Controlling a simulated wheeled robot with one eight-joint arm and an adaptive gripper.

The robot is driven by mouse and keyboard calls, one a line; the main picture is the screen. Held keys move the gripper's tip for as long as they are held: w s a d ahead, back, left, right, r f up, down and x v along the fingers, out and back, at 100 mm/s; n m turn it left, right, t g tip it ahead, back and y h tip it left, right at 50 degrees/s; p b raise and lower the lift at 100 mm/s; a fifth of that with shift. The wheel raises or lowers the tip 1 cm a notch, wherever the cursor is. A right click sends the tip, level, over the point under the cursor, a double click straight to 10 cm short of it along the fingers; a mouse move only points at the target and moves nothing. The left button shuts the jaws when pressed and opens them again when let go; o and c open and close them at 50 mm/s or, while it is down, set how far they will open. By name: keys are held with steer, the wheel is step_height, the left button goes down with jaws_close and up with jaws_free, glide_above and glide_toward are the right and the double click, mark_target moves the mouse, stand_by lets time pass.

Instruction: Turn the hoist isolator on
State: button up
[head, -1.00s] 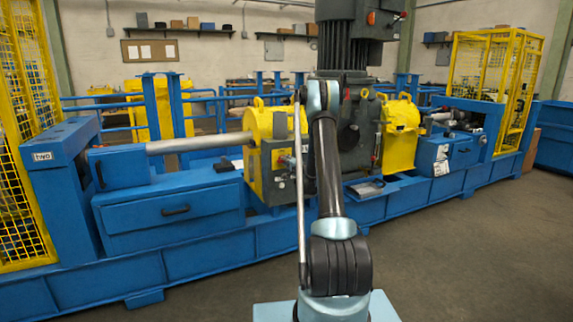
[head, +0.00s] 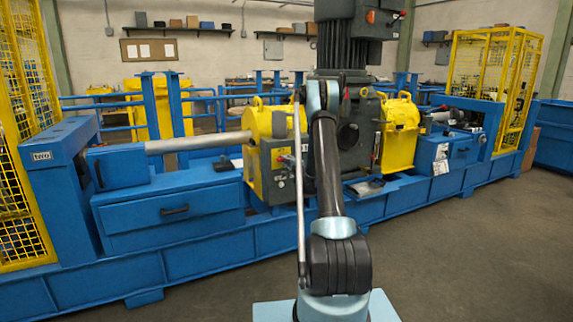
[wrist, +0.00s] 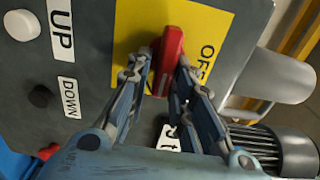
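The hoist isolator has a red handle (wrist: 171,50) on a yellow plate (wrist: 135,28) in the wrist view. The handle lies nearly upright in the picture, slightly tilted. The OFF label (wrist: 207,58) is to its right, turned sideways. My gripper (wrist: 164,66) has one finger on each side of the handle, with the tips close against it. It looks shut on the handle, though a thin gap by the left finger cannot be ruled out. In the head view the grey control panel (head: 282,180) is beside my arm.
Beside the isolator are a white button (wrist: 22,25) labelled UP and a black button (wrist: 41,96) labelled DOWN. A grey cylinder (wrist: 283,76) and a ribbed motor (wrist: 275,150) stick out at the right. The blue machine bed (head: 205,265) runs across the head view, with open floor in front.

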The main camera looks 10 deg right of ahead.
steer(key=shift+o, duration=0.5)
steer(key=shift+a, duration=0.15)
steer(key=shift+s, duration=0.1)
steer(key=v, duration=1.1)
steer(key=shift+s, duration=0.3)
steer(key=shift+r, duration=0.1)
steer(key=s+a+r+n+g, duration=0.3)
steer(key=s+a+r, duration=0.1)
steer(key=s, duration=0.4)
steer(key=s+a+r+n+g+y, duration=0.1)
steer(key=s+a+r+n+g, duration=0.2)
steer(key=s, duration=0.6)
steer(key=s+a+r+n+g, duration=0.2)
steer(key=s+a+r+n, duration=0.2)
steer(key=s+a, duration=0.3)
steer(key=s+d+f+n+g+h, duration=0.1)
steer(key=s+d+f+g+h, duration=0.1)
steer(key=s, duration=1)
steer(key=s+d+f+n+g+h, duration=0.2)
steer(key=s+d+f, duration=0.2)
steer(key=s, duration=0.9)
steer(key=s+d+f+n+g+h, duration=0.1)
steer(key=s+d+f+g+h, duration=0.1)
steer(key=s, duration=1)
step_height(320, 180, down, 2)
steer(key=shift+s+d+n+g+h, duration=0.25)
steer(key=shift+d+n+g, duration=0.2)
steer(key=shift+d, duration=0.45)
